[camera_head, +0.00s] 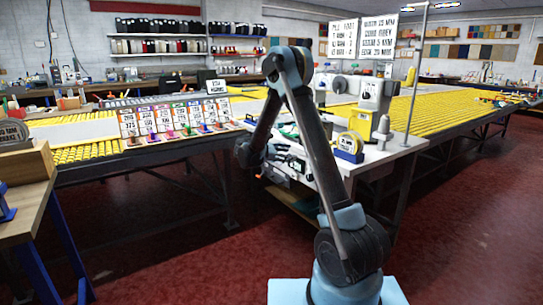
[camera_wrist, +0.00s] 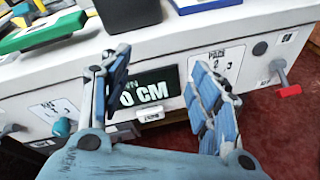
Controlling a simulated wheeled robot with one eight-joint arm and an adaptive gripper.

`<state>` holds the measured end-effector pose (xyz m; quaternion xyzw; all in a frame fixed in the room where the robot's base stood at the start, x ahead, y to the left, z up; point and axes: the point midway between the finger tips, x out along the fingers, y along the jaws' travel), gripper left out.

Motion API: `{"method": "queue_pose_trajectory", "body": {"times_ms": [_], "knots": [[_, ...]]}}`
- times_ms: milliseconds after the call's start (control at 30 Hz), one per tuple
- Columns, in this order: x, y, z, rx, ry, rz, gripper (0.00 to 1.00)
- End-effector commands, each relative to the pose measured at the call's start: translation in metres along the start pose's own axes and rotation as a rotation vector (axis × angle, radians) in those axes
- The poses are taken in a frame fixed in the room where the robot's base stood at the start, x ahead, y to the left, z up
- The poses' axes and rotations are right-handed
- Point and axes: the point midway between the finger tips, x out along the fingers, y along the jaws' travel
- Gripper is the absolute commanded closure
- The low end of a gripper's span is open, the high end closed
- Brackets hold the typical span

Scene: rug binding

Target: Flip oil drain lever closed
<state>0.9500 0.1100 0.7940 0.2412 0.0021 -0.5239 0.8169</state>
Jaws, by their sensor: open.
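My gripper (camera_wrist: 157,78) is open and empty in the wrist view, its fingers spread in front of the white front panel (camera_wrist: 165,45) of a machine bench. A lever with a red grip (camera_wrist: 289,90) sticks out of the panel at the right, beside the right finger and apart from it. A teal knob (camera_wrist: 62,126) is on the panel at the left, beside the left finger. I cannot read which control is marked as the oil drain. In the head view the arm hides much of the panel.
A dark display (camera_wrist: 145,95) reading "0 CM" sits between the fingers. A "PACE" dial (camera_wrist: 218,60) is above the right finger. A sample rack (camera_head: 175,118) is to the left. Red floor (camera_head: 450,230) is clear at right.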

Motion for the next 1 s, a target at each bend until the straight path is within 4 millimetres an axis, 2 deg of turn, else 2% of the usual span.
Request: {"method": "queue_pose_trajectory", "body": {"times_ms": [33,100,267,500,767,1000], "knots": [[0.004,-0.006,0.014,0.025,0.02,-0.017,0.43],[0.007,-0.015,0.028,0.061,0.05,-0.039,0.43],[0.014,-0.037,0.06,0.145,0.116,-0.095,0.43],[0.019,-0.078,0.103,0.278,0.207,-0.186,0.43],[0.017,-0.131,0.141,0.428,0.296,-0.294,0.43],[0.009,-0.185,0.168,0.573,0.368,-0.402,0.43]]}}
